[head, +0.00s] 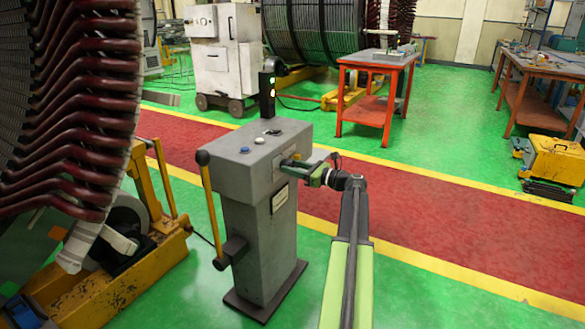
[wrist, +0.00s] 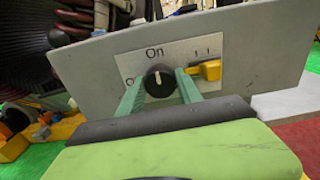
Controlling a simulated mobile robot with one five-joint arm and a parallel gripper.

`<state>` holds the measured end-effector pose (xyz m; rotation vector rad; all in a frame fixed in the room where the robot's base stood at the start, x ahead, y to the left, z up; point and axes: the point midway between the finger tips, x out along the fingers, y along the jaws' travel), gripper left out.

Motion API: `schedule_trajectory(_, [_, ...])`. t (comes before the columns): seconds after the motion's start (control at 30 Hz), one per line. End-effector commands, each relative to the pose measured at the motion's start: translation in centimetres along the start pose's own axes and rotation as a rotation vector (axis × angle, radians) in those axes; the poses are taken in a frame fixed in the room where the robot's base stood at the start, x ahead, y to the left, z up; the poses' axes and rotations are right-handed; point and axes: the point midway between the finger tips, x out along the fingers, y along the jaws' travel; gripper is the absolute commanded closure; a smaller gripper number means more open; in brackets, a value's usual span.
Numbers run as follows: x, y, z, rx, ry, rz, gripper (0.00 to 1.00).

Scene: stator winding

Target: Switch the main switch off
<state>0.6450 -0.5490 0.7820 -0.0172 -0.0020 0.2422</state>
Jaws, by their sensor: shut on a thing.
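The main switch is a black round knob (wrist: 160,82) on a pale plate (wrist: 130,67) on the side of a grey control pedestal (head: 262,215). Its light pointer mark points up, towards the word "On". Another label at the plate's left is mostly hidden by a finger. My gripper (wrist: 160,76) has its two green fingers on either side of the knob, shut on it. In the head view my gripper (head: 298,170) reaches the pedestal's right face, and the knob is hidden there.
A yellow part (wrist: 208,70) sits right of the knob, close to the right finger. A signal light (head: 268,92) stands on the pedestal. A bar handle (head: 209,205) is at its left. A red table (head: 377,62) stands behind. Green floor is clear at lower right.

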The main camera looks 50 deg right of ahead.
Motion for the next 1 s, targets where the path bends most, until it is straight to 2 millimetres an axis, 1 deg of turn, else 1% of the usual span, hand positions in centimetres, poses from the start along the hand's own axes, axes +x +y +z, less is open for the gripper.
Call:
schedule_trajectory(0.17, [-0.03, -0.05, 0.03, -0.064, -0.001, -0.003, 0.99])
schedule_trajectory(0.37, [-0.04, 0.0, 0.02, -0.207, 0.0, -0.003, 0.99])
schedule_trajectory(1.0, [-0.01, 0.14, -0.07, -0.813, 0.001, -0.002, 0.99])
